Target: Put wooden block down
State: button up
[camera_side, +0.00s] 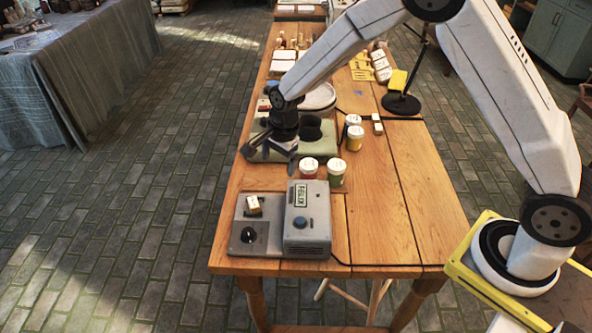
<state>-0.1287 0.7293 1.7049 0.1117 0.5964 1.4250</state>
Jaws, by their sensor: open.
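A small wooden block (254,206) with a pale top sits on the low grey plate of the device near the table's front left corner. Another small block (377,124) with a pale top lies on the right half of the table, beside the jars. My gripper (272,158) is open and empty over the grey-green mat, behind the device and apart from both blocks. My wrist and fingers hide part of the mat.
The grey device has a knob (247,235) and a raised box with a display (307,215). Red-marked (308,168), green (336,172) and yellow (354,138) jars stand close to my gripper. A black stand (402,103) is further back. The front right tabletop (400,220) is clear.

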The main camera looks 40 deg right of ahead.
aim_at(253, 202)
jog(key=w+a+f+m, duration=0.1)
jog(key=f+m, duration=0.1)
jog(key=w+a+f+m, duration=0.3)
jog(key=w+f+m, duration=0.1)
jog(key=shift+a+f+m+g, duration=0.2)
jog(key=shift+f+m+g, duration=0.1)
jog(key=shift+f+m, duration=0.1)
jog(key=shift+y, duration=0.3)
jog(key=shift+f, duration=0.1)
jog(key=shift+w+a+f, duration=0.1)
jog(key=shift+a+f, duration=0.05)
jog(key=shift+f, duration=1)
jog(key=shift+w+a+f, duration=0.1)
jog(key=shift+f, duration=1.2)
jog(key=shift+a+f, duration=0.1)
jog(key=shift+f, duration=1.15)
jog(key=shift+c, duration=0.2)
jog(key=c, duration=1.3)
